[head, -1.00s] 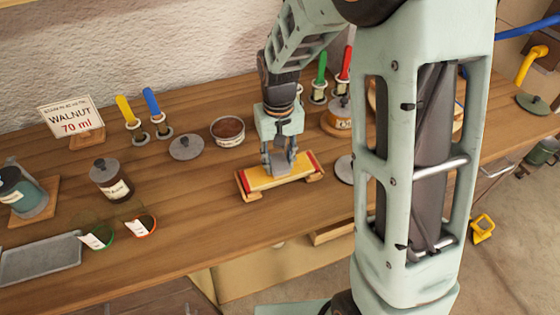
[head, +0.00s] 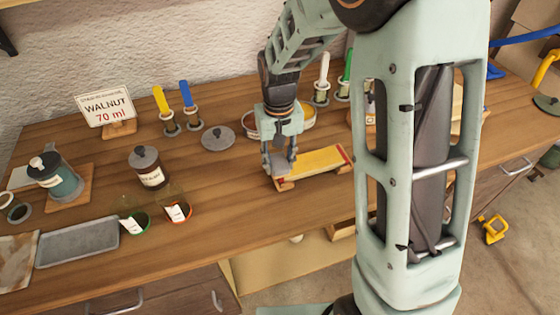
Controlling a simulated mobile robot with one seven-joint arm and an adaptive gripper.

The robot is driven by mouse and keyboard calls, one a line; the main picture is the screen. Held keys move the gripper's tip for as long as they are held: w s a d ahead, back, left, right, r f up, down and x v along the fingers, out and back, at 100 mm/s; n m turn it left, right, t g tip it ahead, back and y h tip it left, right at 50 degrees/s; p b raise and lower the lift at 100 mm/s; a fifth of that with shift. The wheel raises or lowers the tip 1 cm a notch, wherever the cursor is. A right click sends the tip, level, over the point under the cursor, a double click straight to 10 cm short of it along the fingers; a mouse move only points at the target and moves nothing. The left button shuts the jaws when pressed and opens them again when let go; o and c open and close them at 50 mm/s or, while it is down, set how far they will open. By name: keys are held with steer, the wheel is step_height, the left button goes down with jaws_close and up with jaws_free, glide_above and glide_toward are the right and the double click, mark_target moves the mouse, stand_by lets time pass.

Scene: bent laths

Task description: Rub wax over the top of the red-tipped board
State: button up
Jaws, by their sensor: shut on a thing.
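The red-tipped board (head: 318,161) is a short yellow lath lying on a low wooden support near the bench's front edge. Its red right end shows; the left end is hidden behind my gripper. My gripper (head: 279,164) points down over the board's left end, its fingers shut on a small grey block (head: 281,169). The block appears to rest on the board's top, though exact contact is hard to tell. No wax layer can be made out on the yellow surface. Two round tins stand behind my gripper, partly hidden; the right one (head: 304,114) has brownish contents.
A grey lid (head: 218,138), a dark jar (head: 148,168), two small cups (head: 178,212) and a grey tray (head: 77,242) lie to the left. Upright coloured handles (head: 186,93) and a WALNUT 70 ml sign (head: 104,106) stand at the back. Bare bench lies left of the board.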

step_height(320, 180, up, 4)
steer(key=shift+d+f+p, duration=0.1)
steer(key=shift+d+p, duration=0.05)
steer(key=shift+p, duration=0.8)
steer(key=shift+r+p, duration=1.6)
steer(key=shift+r, duration=0.6)
steer(key=shift+s, duration=0.1)
